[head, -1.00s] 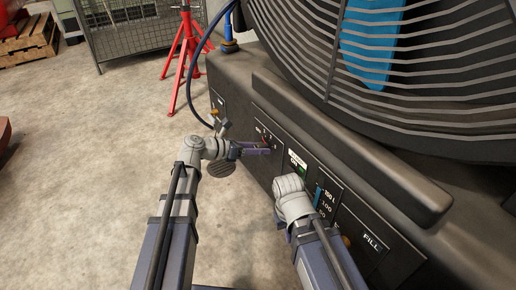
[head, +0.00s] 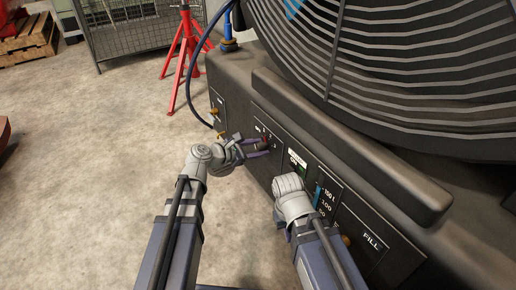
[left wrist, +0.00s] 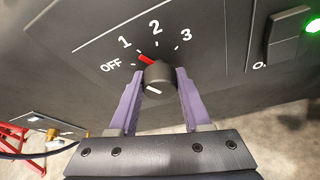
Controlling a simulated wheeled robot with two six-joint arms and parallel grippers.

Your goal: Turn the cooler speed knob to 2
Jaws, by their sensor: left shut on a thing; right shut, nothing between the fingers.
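The cooler speed knob (left wrist: 158,76) is a dark round knob on a black panel marked OFF, 1, 2 and 3. Its red pointer aims up-left, close to the 1 and short of the 2. My left gripper (left wrist: 162,80) is shut on the knob, with one purple finger on each side. In the head view, my left gripper (head: 262,148) reaches the panel from the left, and its fingers partly cover the knob. My right gripper (head: 289,186) is lower and to the right, in front of the panel; its fingers are mostly hidden by its wrist.
A green-lit switch (head: 301,169) sits right of the speed dial; its green light (left wrist: 313,25) also shows in the left wrist view. A level gauge (head: 317,195) and FILL panel (head: 371,243) lie farther right. The fan grille (head: 400,90) is above. A blue hose (head: 190,80) hangs left.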

